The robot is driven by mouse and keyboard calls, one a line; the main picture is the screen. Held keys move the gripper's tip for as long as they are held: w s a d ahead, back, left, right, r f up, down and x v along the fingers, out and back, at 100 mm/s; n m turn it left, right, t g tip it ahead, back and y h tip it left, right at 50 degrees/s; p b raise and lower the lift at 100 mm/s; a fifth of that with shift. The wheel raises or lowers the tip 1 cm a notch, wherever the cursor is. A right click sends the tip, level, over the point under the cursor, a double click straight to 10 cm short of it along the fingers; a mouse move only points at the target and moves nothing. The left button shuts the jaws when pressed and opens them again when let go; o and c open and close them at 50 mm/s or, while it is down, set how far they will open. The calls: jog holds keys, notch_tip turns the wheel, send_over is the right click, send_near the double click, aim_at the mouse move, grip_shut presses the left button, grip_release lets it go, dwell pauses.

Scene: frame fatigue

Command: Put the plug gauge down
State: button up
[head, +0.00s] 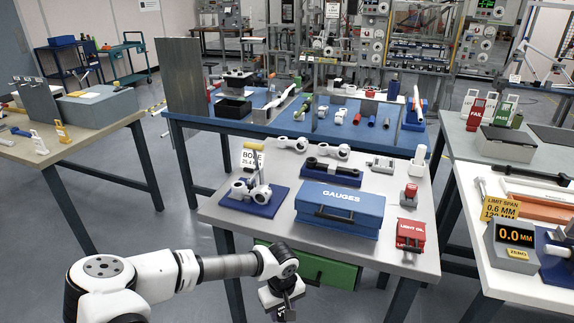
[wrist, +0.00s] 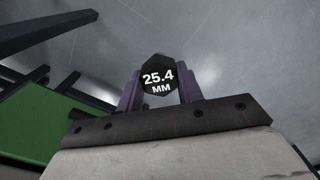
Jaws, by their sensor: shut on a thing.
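My gripper (wrist: 158,88) is shut on the plug gauge (wrist: 158,78), whose dark hexagonal end reads "25.4 MM" between the two fingers in the wrist view. In the head view my gripper (head: 284,303) hangs low in front of the near edge of the grey table (head: 222,212), beside the green drawer. The gauge is hard to make out there. Bare floor shows behind the gauge in the wrist view. A blue holder (head: 345,175) with a dark bar in it stands on the table behind the blue gauges case.
The blue "GAUGES" case (head: 340,204), a red "LIGHT OIL" box (head: 410,236), a blue stand (head: 262,203) with white metal parts and a "BORE" sign (head: 250,159) occupy the table. The green drawer (head: 320,268) is below. Bare tabletop shows along the front left.

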jog(key=f+m, duration=0.2)
jog(key=d+f+m, duration=0.1)
jog(key=f+m, duration=0.1)
jog(key=m, duration=0.1)
jog(key=shift+w+d+f, duration=0.1)
jog(key=shift+w+f, duration=0.1)
jog(key=shift+f, duration=0.2)
jog(key=f, duration=0.1)
jog(key=s+f, duration=0.1)
jog(key=f, duration=0.2)
jog(key=shift+s+f+b, duration=0.3)
jog(key=shift+f, duration=0.1)
jog(key=shift+w, duration=0.1)
